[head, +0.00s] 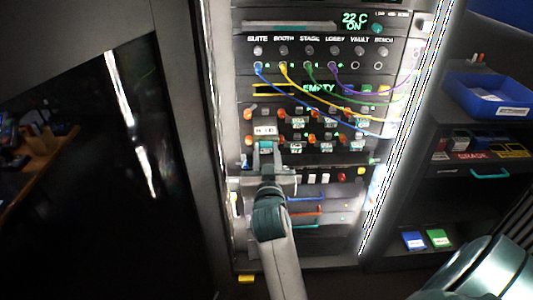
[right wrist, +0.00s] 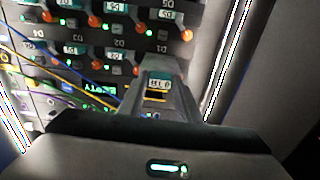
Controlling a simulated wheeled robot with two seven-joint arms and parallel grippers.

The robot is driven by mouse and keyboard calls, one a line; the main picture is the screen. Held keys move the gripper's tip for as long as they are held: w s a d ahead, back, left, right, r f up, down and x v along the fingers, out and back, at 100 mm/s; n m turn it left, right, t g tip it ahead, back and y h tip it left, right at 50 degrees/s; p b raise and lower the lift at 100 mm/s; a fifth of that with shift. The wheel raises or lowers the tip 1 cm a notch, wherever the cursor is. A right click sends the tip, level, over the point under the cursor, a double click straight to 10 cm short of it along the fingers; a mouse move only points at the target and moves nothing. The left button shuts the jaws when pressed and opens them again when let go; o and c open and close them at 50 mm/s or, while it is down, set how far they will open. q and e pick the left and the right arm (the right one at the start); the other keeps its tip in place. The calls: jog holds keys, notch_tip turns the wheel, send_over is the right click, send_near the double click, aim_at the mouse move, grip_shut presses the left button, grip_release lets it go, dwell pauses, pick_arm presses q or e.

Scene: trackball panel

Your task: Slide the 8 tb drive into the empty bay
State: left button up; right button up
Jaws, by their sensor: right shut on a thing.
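My right gripper (head: 266,151) reaches up from below to the left end of the drive rows in the rack (head: 236,185). It also shows in the right wrist view (right wrist: 160,85), shut on a drive whose white label (right wrist: 159,83) lies between the fingers. The print is too small to read surely as 8 TB. The rows hold several drives with orange latches (head: 312,139) and teal labels. The gripper hides part of the lower row, and I cannot tell whether the held drive is inside a bay. My left gripper is not in view.
Blue, yellow, green and purple cables (head: 295,90) droop across the panel above and in front of the drive rows. A green "EMPTY" display (head: 318,88) is lit. A blue bin (head: 490,97) stands on a shelf to the right. A dark cabinet door is at left.

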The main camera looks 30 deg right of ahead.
aim_at(265, 125)
jog(key=shift+x, duration=3.25)
jog(key=shift+x, duration=2.7)
jog(key=o, duration=1.1)
jog(key=shift+a, duration=0.1)
